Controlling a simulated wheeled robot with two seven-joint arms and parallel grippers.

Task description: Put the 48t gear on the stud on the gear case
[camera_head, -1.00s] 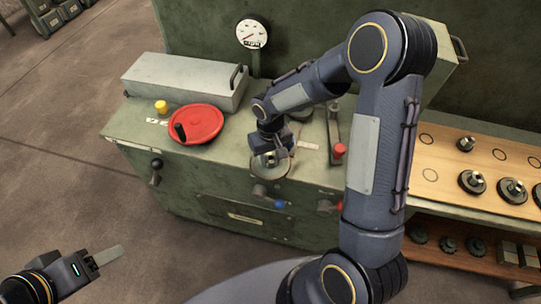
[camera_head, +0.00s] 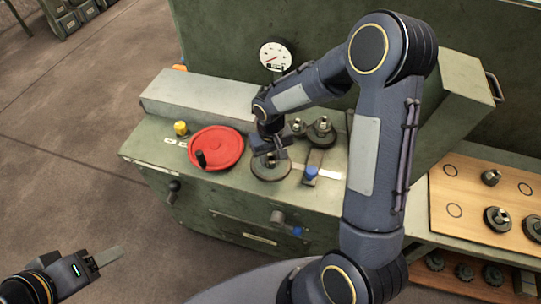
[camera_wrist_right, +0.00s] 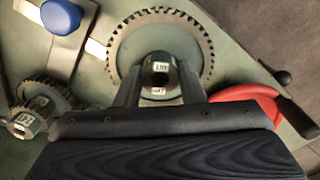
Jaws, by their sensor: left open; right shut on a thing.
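The stud is not visible. I cannot tell whether the gear touches the case. My left gripper (camera_head: 118,255) is open and empty at the lower left, away from the case.
Smaller gears (camera_head: 320,131) stand on the case behind and right of the 48t gear. A blue-knobbed lever (camera_head: 310,172) is close on its right, and a red handwheel (camera_head: 216,148) on its left. A wooden board (camera_head: 450,190) with hubbed gears lies right.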

